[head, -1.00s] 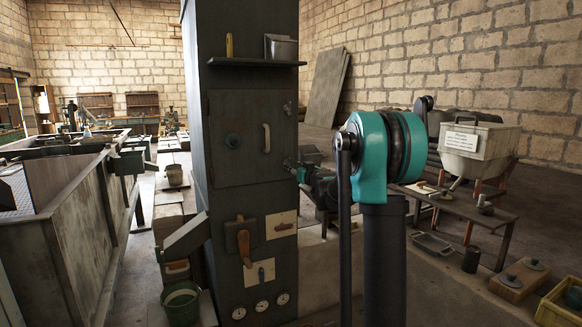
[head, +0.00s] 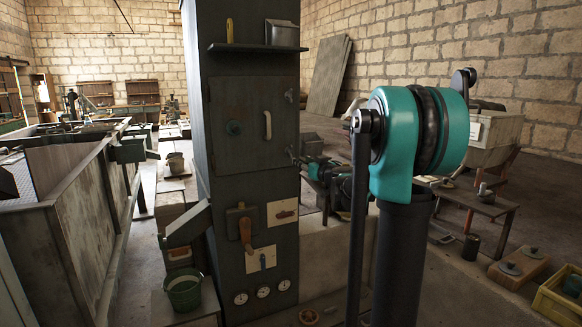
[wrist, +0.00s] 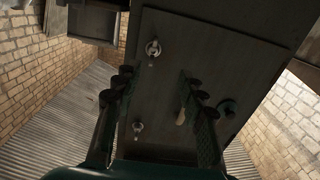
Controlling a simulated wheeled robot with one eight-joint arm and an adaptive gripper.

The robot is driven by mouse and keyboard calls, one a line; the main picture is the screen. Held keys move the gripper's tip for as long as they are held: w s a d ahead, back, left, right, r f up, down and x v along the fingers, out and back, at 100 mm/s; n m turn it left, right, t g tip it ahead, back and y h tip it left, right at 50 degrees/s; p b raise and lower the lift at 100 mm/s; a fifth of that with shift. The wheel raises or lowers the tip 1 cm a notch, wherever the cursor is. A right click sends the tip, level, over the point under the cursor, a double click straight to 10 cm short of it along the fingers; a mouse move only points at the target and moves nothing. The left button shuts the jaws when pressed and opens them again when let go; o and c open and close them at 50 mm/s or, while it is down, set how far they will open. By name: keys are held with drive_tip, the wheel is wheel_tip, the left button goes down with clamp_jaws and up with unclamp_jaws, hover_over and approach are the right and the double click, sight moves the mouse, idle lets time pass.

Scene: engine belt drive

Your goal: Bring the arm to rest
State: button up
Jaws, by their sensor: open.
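My gripper (wrist: 158,78) is open, with its two dark fingers apart and nothing between them in the wrist view. Beyond the fingers is the dark door (wrist: 165,75) of the tall cabinet, with metal fittings and a pale handle partly behind the right finger. In the head view the cabinet door (head: 238,150) looks shut, and my gripper (head: 296,158) is small near the cabinet's right edge. My teal arm joint (head: 420,140) is large in the foreground and hides part of the arm. I cannot tell the exact gap between fingers and door.
A shelf (head: 255,47) juts from the cabinet's top. A chute (head: 187,225) and a green bucket (head: 183,293) are at its lower left. A large metal tank (head: 75,225) stands left. A low bench (head: 480,202) is at right, with a yellow crate (head: 560,300) in front.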

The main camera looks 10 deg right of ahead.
drive_tip(key=s+a+f+g+y, duration=0.1)
drive_tip(key=s+a+f+g, duration=0.25)
drive_tip(key=s+f, duration=0.5)
drive_tip(key=s+a+f+g, duration=0.3)
drive_tip(key=s+a+f, duration=0.25)
drive_tip(key=s, duration=0.55)
drive_tip(key=s+d+f+m+g+h, duration=0.2)
drive_tip(key=s+d+f, duration=0.3)
drive_tip(key=s+f, duration=0.4)
drive_tip(key=s+d+f+m+g+h, duration=0.2)
drive_tip(key=s+d+f+g+h, duration=0.2)
drive_tip(key=s+f, duration=0.5)
drive_tip(key=s+d, duration=0.1)
drive_tip(key=s, duration=0.5)
drive_tip(key=shift+h, duration=0.4)
drive_tip(key=shift+c, duration=0.5)
